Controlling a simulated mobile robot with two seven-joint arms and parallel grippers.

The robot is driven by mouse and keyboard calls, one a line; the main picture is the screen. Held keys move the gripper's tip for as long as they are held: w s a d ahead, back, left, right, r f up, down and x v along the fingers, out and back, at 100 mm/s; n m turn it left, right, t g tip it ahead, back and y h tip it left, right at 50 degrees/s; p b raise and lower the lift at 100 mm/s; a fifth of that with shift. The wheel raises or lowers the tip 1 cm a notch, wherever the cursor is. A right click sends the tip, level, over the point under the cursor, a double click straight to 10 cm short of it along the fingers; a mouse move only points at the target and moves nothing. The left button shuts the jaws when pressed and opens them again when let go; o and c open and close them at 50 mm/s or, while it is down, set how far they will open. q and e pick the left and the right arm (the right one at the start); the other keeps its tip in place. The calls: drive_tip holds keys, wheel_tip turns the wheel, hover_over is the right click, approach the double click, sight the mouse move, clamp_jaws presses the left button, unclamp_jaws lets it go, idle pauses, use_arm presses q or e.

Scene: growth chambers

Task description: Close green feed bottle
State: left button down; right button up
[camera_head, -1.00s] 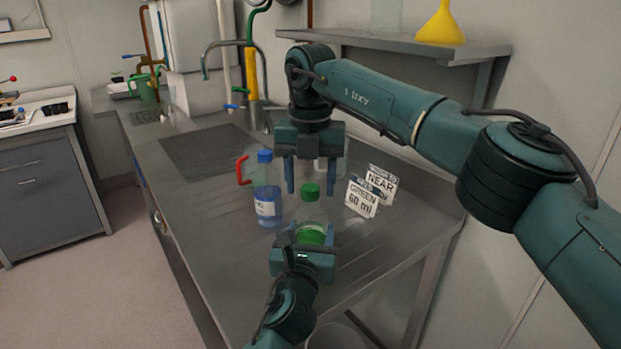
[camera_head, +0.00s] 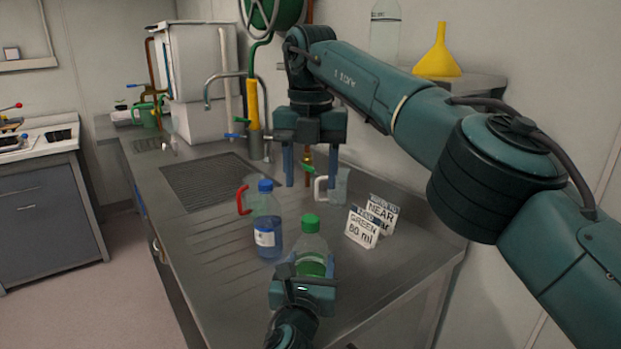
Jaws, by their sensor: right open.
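The green feed bottle (camera_head: 311,246) is clear, with green liquid low inside, and stands upright at the front of the steel counter. Its green cap (camera_head: 310,223) sits on the neck; how tight it is I cannot tell. My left gripper (camera_head: 310,266) comes from the front, its fingers on both sides of the bottle's lower body, shut on it. My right gripper (camera_head: 311,178) points down with fingers apart, empty, above the cap and clear of it.
A blue-capped bottle (camera_head: 267,228) of blue liquid stands close on the left, with a red-handled jug (camera_head: 246,200) by it. Label cards (camera_head: 365,226), one reading GREEN 60 ml, stand right. A white-handled jug (camera_head: 338,186) is behind. A shelf with a yellow funnel (camera_head: 438,56) is at upper right.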

use_arm(q)
drive_tip(key=shift+c, duration=1.9)
unclamp_jaws()
drive_tip(key=s, duration=0.4)
drive_tip(key=s+a, duration=0.1)
drive_tip(key=s, duration=0.3)
drive_tip(key=s+a, duration=0.1)
drive_tip(key=s, duration=0.4)
use_arm(e)
drive_tip(key=shift+r, duration=0.2)
